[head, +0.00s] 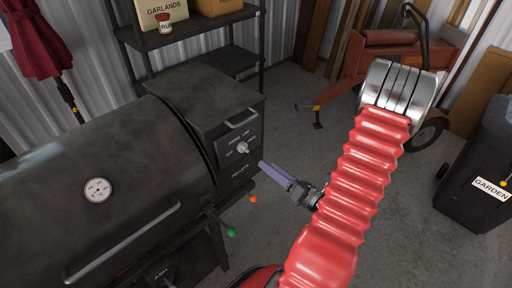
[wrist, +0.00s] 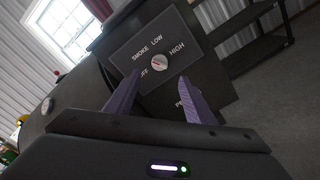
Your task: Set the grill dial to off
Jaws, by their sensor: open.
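The grill (head: 140,200) is a black barrel smoker at the left of the head view. Its dial (head: 243,147) is a small silver knob on a dark panel on the box at its right end. In the wrist view the dial (wrist: 159,62) sits among the words OFF, SMOKE, LOW and HIGH. Its exact pointing direction is too small to tell. My gripper (head: 263,166) has purple fingers and is open and empty, in front of and just apart from the panel. In the wrist view my gripper (wrist: 160,80) has its fingertips on either side of the dial, slightly below it.
A black shelf rack (head: 190,40) with boxes stands behind the grill. A red machine (head: 385,60) stands at the back. A black GARDEN bin (head: 480,165) is at the right. A handle (head: 242,123) is above the dial. The floor between grill and bin is clear.

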